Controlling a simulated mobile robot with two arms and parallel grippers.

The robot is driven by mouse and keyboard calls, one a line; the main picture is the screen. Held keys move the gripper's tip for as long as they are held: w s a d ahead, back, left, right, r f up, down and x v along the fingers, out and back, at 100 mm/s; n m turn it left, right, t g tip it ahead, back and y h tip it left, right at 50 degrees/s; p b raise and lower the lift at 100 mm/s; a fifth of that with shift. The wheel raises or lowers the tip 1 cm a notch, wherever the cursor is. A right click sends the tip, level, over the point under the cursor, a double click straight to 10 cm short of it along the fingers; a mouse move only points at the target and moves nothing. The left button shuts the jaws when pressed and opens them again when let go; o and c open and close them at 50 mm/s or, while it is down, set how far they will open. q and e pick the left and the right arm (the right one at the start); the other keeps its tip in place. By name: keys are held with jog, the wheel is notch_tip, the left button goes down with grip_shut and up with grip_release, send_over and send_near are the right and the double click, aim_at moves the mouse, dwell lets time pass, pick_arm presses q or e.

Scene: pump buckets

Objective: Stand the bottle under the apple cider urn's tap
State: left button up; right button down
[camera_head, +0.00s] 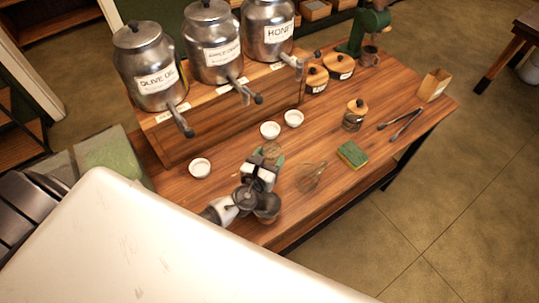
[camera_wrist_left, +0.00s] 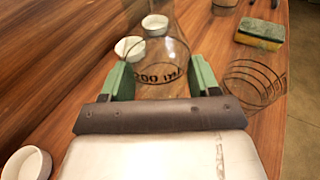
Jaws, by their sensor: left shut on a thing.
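The apple cider urn (camera_head: 213,42) is the middle of three metal urns on a raised wooden stand (camera_head: 205,130). Its tap (camera_head: 243,90) points forward over the stand's front edge. My left gripper (camera_head: 262,168) is shut on a clear glass bottle (camera_wrist_left: 160,45) with dark volume lettering. In the head view the bottle (camera_head: 272,151) is hard to make out, over the table in front of the stand and toward the viewer from the tap. In the left wrist view the green fingers (camera_wrist_left: 160,80) sit on both sides of it. My right gripper is out of view.
Small white bowls (camera_head: 270,130) stand near the stand, one (camera_head: 200,167) left of my gripper. The olive oil urn (camera_head: 150,68) and another urn (camera_head: 267,30) flank the middle one.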

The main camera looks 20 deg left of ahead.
pick_arm(q)
jog(key=shift+w+f, duration=0.2)
jog(key=shift+f, duration=0.1)
jog(key=shift+w+a+f+b, duration=0.2)
jog(key=shift+a, duration=0.15)
jog(key=shift+w+a+f+b, duration=0.15)
jog(key=shift+a+b, duration=0.05)
jog(key=shift+a, duration=0.15)
jog(key=w+a+b, duration=0.1)
jog(key=a, duration=0.1)
jog(key=w+a+f+b, duration=0.1)
jog(key=w+a+b, duration=0.1)
jog(key=a, duration=0.1)
jog(key=w+a+b, duration=0.1)
jog(key=w+a, duration=0.1)
jog(key=a, duration=0.1)
jog(key=shift+a+f+b, duration=0.25)
jog(key=shift+b, duration=0.1)
jog(key=shift+w+a+r+b, duration=0.1)
jog(key=shift+w+a+b, duration=0.25)
jog(key=shift+a, duration=0.35)
jog(key=shift+f+b, duration=0.5)
jog(key=o, duration=1.1)
